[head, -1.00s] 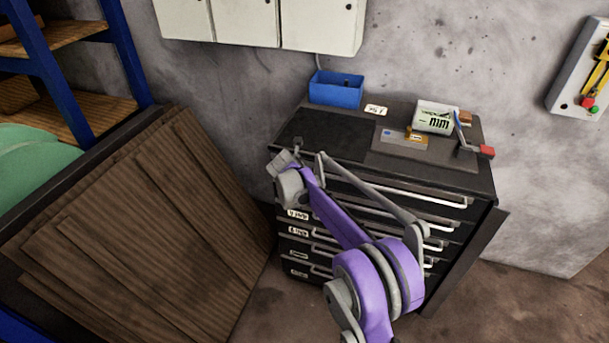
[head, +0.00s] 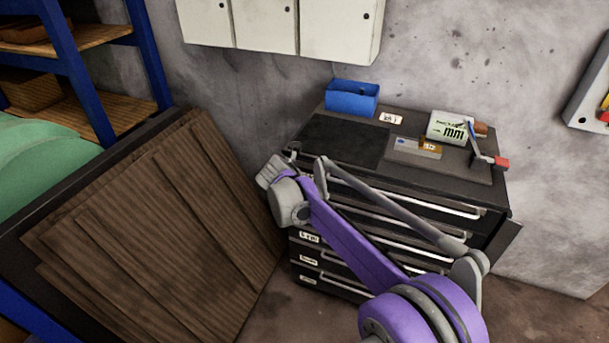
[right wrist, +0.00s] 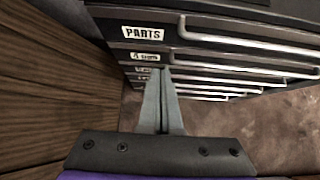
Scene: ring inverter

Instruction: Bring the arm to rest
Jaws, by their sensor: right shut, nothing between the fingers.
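My right arm, purple and grey, reaches in from the lower right in the head view, with its wrist in front of the left part of the dark drawer cabinet (head: 345,143). In the right wrist view my right gripper (right wrist: 164,72) is shut, its two grey fingers together with nothing between them. Its tips point toward the labelled drawer fronts (right wrist: 230,62); whether they touch cannot be told. In the head view the fingers are mostly hidden by the wrist. My left gripper is not in view.
Brown boards (head: 150,235) lean to the left. White wall cabinets (head: 262,25) hang above. Bare floor (head: 262,315) shows below.

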